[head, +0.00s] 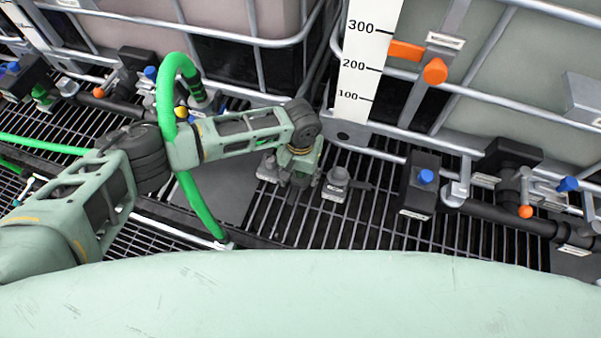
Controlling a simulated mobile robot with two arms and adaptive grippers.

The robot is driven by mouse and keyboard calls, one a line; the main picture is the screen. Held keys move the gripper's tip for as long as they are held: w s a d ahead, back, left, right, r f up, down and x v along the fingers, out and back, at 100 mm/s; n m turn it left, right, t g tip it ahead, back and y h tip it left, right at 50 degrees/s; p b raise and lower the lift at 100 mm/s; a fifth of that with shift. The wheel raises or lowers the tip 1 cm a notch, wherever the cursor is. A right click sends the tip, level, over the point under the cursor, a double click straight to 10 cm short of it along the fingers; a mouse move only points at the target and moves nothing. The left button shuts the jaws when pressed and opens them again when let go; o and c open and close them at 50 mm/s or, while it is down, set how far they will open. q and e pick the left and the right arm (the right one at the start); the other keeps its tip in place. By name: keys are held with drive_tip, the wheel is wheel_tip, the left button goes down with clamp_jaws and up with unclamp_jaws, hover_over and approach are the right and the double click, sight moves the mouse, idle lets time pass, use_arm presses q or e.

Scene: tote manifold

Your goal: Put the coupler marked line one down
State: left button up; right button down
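My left gripper (300,184) points down over the floor grating, low in front of the middle tank frame. The labels are too small to read, so I cannot tell which coupler is marked line one. My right gripper is out of view.
A green hose (186,75) arches over my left forearm and reaches down to the grating (225,243). Caged tanks stand behind, with a white level scale (365,55). A black pipe with valves (425,178) runs along the right. Bare grating (330,225) lies in front of the gripper.

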use_arm(q)
clamp_jaws()
drive_tip(key=shift+r, duration=0.55)
wheel_tip(320, 180, up, 9)
drive_tip(key=shift+r+b, duration=0.1)
drive_tip(key=shift+b, duration=0.55)
drive_tip(key=s+a+r+n, duration=0.1)
drive_tip(key=s+a+r, duration=0.4)
drive_tip(key=a+r, duration=0.2)
drive_tip(key=s+a+r+n, duration=0.2)
drive_tip(key=s+a+r, duration=0.3)
drive_tip(key=a+r, duration=0.3)
drive_tip(key=a, duration=0.4)
drive_tip(key=shift+r+n+b, duration=0.25)
drive_tip(key=shift+n+b, duration=0.05)
drive_tip(key=shift+b, duration=0.05)
drive_tip(key=shift+f, duration=0.1)
